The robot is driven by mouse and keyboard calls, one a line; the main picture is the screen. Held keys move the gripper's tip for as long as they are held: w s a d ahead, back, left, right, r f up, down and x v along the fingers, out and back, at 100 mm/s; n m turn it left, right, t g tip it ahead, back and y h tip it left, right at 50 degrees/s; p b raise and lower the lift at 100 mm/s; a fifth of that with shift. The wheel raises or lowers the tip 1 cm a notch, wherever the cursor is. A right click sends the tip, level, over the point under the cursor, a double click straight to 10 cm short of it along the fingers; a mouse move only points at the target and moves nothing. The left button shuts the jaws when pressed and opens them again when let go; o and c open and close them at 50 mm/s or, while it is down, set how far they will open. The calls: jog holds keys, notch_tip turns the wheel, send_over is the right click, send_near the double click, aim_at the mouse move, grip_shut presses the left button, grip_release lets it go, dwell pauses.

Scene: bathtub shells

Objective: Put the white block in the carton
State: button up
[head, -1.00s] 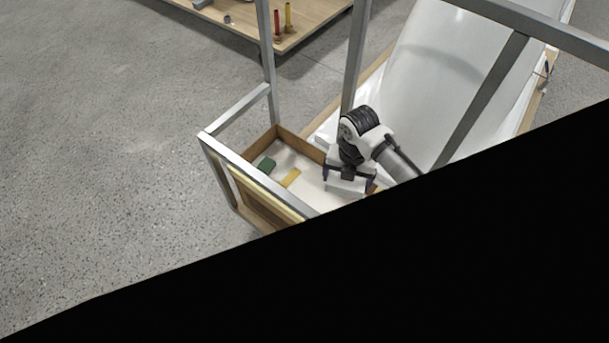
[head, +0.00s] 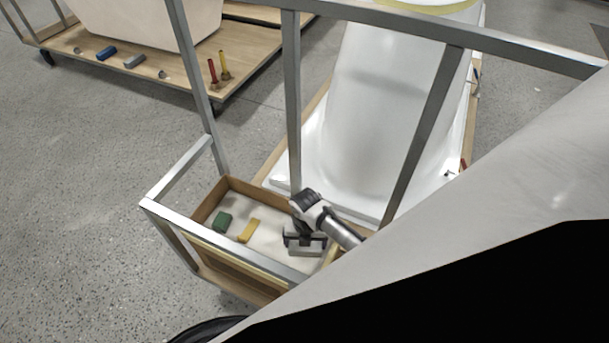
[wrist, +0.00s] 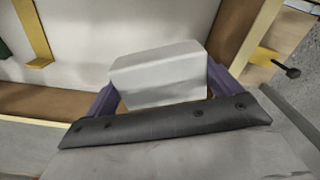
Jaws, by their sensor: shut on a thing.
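The carton (head: 250,190) is an open brown box with a pale inside, behind a grey metal frame. In the wrist view my gripper (wrist: 160,88) is shut on the white block (wrist: 158,72), with a purple finger at each end. The carton's wall (wrist: 243,40) shows just right of the block. I cannot tell whether the block touches the floor.
Grey metal bars (head: 292,110) stand around and above the carton. A white tub shell (head: 385,120) lies behind it. A wooden cart (head: 130,80) with several small coloured parts stands at the upper left. Open concrete floor (head: 80,190) lies at the left.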

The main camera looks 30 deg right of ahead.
jog(key=shift+f, duration=2.8)
